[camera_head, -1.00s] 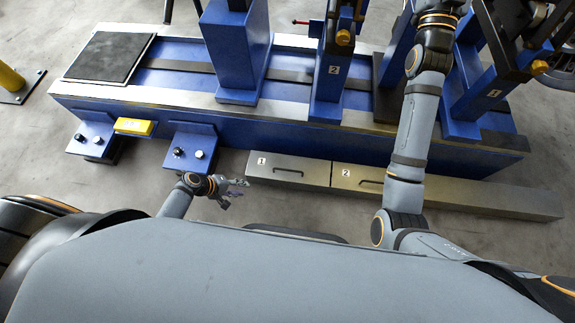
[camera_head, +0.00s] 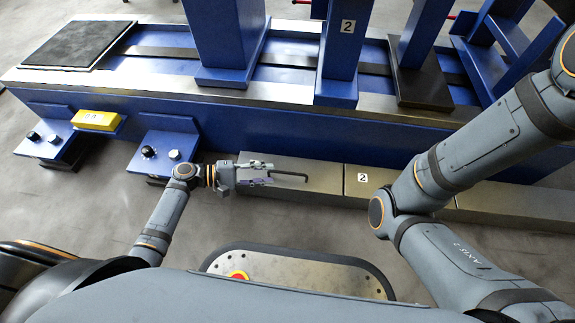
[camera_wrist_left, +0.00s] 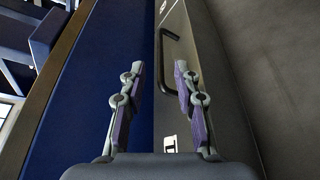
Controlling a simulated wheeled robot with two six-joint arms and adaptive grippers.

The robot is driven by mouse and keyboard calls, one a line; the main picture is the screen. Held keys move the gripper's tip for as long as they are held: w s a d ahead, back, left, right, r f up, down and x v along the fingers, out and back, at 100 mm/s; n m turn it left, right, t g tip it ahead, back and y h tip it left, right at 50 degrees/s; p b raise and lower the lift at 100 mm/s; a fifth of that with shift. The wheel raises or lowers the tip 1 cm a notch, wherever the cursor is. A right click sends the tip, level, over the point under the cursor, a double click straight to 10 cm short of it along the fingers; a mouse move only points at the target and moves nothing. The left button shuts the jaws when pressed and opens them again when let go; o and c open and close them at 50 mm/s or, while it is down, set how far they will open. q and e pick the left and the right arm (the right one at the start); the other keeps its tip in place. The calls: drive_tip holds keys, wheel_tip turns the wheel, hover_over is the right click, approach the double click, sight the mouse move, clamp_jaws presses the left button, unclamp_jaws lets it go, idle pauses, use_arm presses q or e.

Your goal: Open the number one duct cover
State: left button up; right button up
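The number one duct cover (camera_head: 322,192) is a grey metal lid low along the front of the blue machine base. Its dark bar handle (camera_head: 291,176) stands on top. My left gripper (camera_head: 268,181) is over the left part of this cover, beside the handle, and partly hides its label. In the left wrist view, my left gripper (camera_wrist_left: 159,70) is open and empty. The handle (camera_wrist_left: 172,47) lies beyond the fingertips, closer to the right finger, and the number label (camera_wrist_left: 170,143) shows near the palm. My right gripper is out of view.
The duct cover labelled 2 (camera_head: 398,189) continues to the right, partly behind my right arm. The blue machine base (camera_head: 270,130) rises just behind the ducts. A blue bracket with knobs (camera_head: 165,150) stands left of cover one. Bare floor lies in front.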

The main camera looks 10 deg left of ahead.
sight(287, 173)
use_arm(q)
drive_tip(key=b+x, duration=0.1)
drive_tip(key=x, duration=0.2)
drive_tip(key=b+x, duration=0.2)
drive_tip(key=x, duration=0.1)
drive_tip(key=shift+w+d+f, duration=0.1)
drive_tip(key=shift+d+f, duration=0.1)
drive_tip(key=shift+f, duration=0.05)
drive_tip(key=shift+w+d, duration=0.15)
drive_tip(key=shift+d, duration=0.2)
clamp_jaws()
